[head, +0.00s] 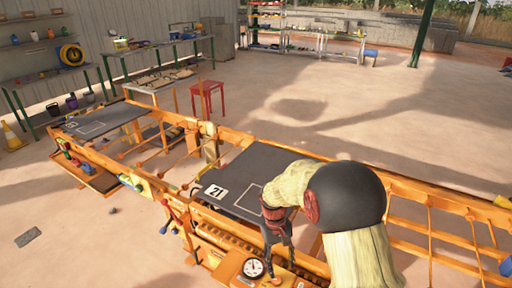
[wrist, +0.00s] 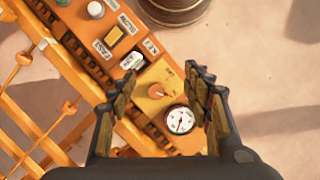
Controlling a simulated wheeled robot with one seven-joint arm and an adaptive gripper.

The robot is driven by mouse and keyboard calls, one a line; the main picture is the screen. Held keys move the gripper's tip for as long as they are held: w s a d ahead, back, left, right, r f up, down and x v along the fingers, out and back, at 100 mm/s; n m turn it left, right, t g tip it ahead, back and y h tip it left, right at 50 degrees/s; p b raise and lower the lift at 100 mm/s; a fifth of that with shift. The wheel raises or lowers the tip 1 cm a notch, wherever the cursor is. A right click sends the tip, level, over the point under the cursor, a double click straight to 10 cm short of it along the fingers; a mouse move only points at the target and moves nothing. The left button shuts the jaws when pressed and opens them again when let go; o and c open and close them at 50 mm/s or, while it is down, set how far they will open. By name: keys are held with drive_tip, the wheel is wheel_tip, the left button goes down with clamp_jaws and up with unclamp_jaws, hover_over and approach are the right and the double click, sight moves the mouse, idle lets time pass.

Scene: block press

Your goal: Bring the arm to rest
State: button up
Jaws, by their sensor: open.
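My gripper (head: 277,243) points down over the orange control panel (head: 228,270) at the front of the press. In the wrist view, my gripper (wrist: 163,84) has its two fingers spread wide apart, with nothing held between them. Below them are a round white gauge (wrist: 179,119) and an orange knob (wrist: 155,91) on a yellow plate. I cannot tell whether a fingertip touches the panel. The gauge also shows in the head view (head: 253,268). My arm hides part of the press behind it.
The orange frame carries a dark plate (head: 240,172) marked 21 and another dark plate (head: 100,122) farther left. Levers (head: 170,215) stand along its front edge. A red stool (head: 207,98) stands behind. A brown barrel (wrist: 175,8) is near the panel. The floor at the back right is clear.

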drive_tip(key=s+d+r+m+t, duration=0.2)
drive_tip(key=s+d+r+t, duration=0.2)
drive_tip(key=s+r, duration=0.7)
drive_tip(key=s+d+r+m+t+y, duration=0.1)
drive_tip(key=s+d+r+t, duration=0.3)
drive_tip(key=s+r, duration=0.8)
wheel_tip(320, 180, up, 5)
drive_tip(key=d+m, duration=0.1)
drive_tip(key=d, duration=0.1)
drive_tip(key=shift+s+d+t, duration=0.25)
drive_tip(key=shift+d+t, duration=0.05)
